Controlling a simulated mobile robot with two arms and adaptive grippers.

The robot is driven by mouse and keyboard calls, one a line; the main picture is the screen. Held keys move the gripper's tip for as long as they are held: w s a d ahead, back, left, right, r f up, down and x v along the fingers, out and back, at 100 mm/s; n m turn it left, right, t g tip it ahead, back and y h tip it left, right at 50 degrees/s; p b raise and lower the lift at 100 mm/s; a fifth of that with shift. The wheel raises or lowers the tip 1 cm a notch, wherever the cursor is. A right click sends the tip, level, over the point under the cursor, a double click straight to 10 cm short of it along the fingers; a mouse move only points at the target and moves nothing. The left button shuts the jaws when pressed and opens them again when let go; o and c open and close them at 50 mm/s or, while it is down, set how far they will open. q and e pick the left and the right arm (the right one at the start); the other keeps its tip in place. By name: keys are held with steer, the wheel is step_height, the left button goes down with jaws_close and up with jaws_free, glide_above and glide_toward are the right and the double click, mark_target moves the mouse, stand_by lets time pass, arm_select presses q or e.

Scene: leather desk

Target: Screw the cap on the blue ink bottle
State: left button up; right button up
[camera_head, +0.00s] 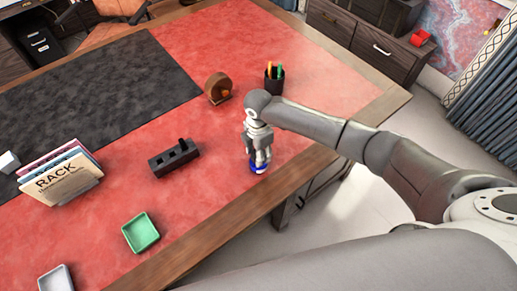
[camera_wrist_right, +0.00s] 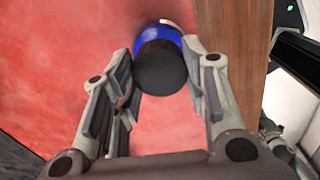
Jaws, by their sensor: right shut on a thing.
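The blue ink bottle (camera_head: 258,169) stands on the red leather desk near its front wooden edge, mostly hidden under my right gripper (camera_head: 260,158). In the right wrist view the blue glass (camera_wrist_right: 160,36) shows behind a round black cap (camera_wrist_right: 160,70). The cap is in line with the bottle top and covers part of it; I cannot tell how tightly it sits. My right gripper is shut on the cap, with one finger on each side. It points down from above. My left gripper is not in view.
A black block holder (camera_head: 174,158), a green tray (camera_head: 141,233) and a file rack (camera_head: 62,180) are to the left. A wooden round stand (camera_head: 218,88) and a pen cup (camera_head: 274,80) stand behind. The desk's wooden edge (camera_head: 230,223) is close by the bottle.

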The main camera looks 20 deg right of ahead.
steer(key=shift+s+f+m+p, duration=0.15)
steer(key=shift+m+p, duration=0.2)
steer(key=shift+m, duration=0.35)
steer(key=shift+m+p, duration=1.4)
steer(key=shift+m, duration=0.6)
